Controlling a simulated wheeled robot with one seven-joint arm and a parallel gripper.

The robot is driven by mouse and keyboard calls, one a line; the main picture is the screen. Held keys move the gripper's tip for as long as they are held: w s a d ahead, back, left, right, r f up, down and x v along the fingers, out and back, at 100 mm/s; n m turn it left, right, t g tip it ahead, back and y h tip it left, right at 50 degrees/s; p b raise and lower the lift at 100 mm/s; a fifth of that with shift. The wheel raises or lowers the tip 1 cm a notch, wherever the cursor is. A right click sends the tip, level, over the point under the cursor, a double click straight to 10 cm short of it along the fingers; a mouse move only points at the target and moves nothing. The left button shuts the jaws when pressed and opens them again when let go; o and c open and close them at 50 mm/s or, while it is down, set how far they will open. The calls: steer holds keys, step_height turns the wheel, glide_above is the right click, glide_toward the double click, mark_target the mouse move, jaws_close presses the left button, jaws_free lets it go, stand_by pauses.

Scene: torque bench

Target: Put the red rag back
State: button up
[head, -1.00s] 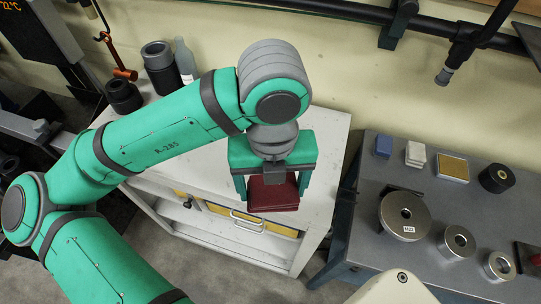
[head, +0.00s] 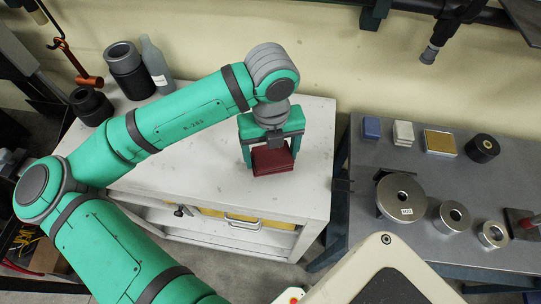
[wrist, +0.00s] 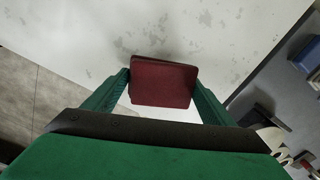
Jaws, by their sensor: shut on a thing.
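The red rag (head: 272,160) is a folded, dark red square pad. My gripper (head: 271,153) is shut on it, with one green finger at each side, over the right part of the white cabinet's top (head: 210,170). In the wrist view the rag (wrist: 162,83) lies between the fingertips of my gripper (wrist: 160,82), with the pale, worn cabinet top behind it. I cannot tell whether the rag touches the top or hangs just above it.
Dark cylinders (head: 127,68) and a grey bottle (head: 156,65) stand at the cabinet's back left. A grey bench (head: 430,175) at the right bears metal rings (head: 401,198), a blue block (head: 371,128), white blocks (head: 403,133) and a tan-topped block (head: 440,142). The cabinet top around the rag is clear.

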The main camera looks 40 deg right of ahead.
mark_target(271, 160)
steer(key=shift+w+d+f, duration=0.1)
steer(key=shift+d+f, duration=0.05)
steer(key=shift+f, duration=0.75)
steer(key=shift+w+d+f, duration=0.1)
steer(key=shift+f, duration=0.8)
steer(key=shift+s+f, duration=0.1)
steer(key=shift+f, duration=0.25)
steer(key=o, duration=1.1)
steer(key=shift+f, duration=0.1)
steer(key=shift+a, duration=0.1)
steer(key=shift+a, duration=0.15)
